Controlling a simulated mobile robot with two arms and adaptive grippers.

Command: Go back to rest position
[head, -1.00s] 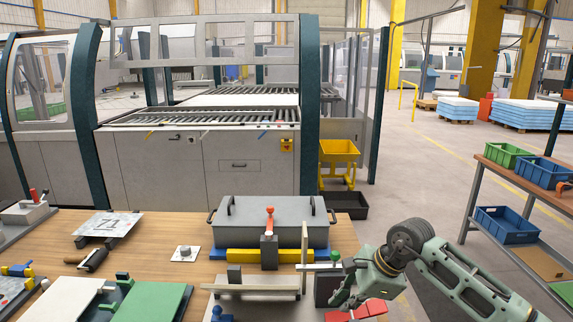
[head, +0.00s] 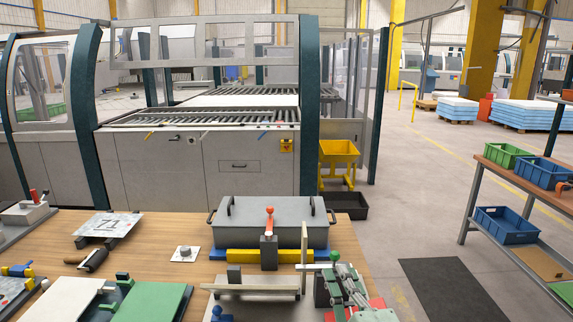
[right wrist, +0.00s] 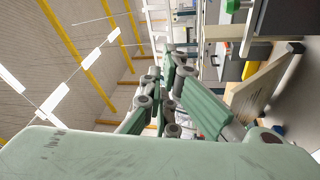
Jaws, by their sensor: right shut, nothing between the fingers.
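My right gripper (head: 346,284) shows at the bottom of the head view, right of centre, as pale green linked fingers. It is shut and empty. It appears in front of the right front part of the workbench (head: 215,262), and I cannot tell its height above it. In the right wrist view, its green fingers with dark round joints (right wrist: 168,98) fill the middle, and a large green link covers the bottom. My left gripper is in neither view.
Close by are a grey lidded box (head: 270,222), a red-knobbed clamp (head: 269,240), a green knob (head: 335,256) and a white angled fixture (head: 255,282). A rack with blue bins (head: 507,225) stands right. The floor with a dark mat (head: 440,290) is clear between.

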